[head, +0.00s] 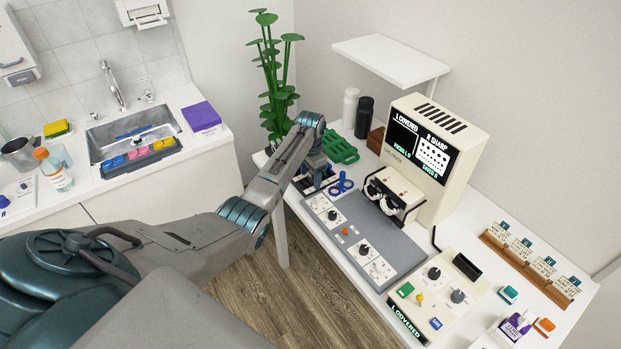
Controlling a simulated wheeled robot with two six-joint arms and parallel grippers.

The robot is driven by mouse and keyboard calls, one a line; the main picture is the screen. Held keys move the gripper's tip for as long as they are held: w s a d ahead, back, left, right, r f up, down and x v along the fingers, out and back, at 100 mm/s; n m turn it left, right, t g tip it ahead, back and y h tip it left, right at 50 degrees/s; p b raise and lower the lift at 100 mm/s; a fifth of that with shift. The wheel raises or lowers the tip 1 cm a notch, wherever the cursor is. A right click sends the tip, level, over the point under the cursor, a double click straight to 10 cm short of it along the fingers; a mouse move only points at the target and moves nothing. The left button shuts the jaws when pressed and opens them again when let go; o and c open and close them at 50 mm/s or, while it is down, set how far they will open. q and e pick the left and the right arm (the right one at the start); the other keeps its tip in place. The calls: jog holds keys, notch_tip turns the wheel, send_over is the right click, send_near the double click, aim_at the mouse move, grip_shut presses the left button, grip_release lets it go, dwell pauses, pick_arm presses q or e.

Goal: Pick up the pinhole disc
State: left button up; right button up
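My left gripper (316,183) points down at the left back of the white table, low over its top. Its fingers are small and dark here, and I cannot tell how far apart they are. A small blue piece with a ring-shaped part (342,183) lies just right of the gripper, seemingly apart from it. I cannot tell for sure whether this is the pinhole disc; no holes can be made out. My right gripper is not in view.
The cream eye tester (452,165) has a screen reading "L COVERED" and "R SHARP". A grey panel with knobs (352,217), a green rack (340,149), a control box (460,270) and a wooden card rack (515,262) stand around. A plant (277,75) rises behind my arm.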

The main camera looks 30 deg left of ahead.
pick_arm(q)
jog(key=c, duration=1)
jog(key=shift+r, duration=0.15)
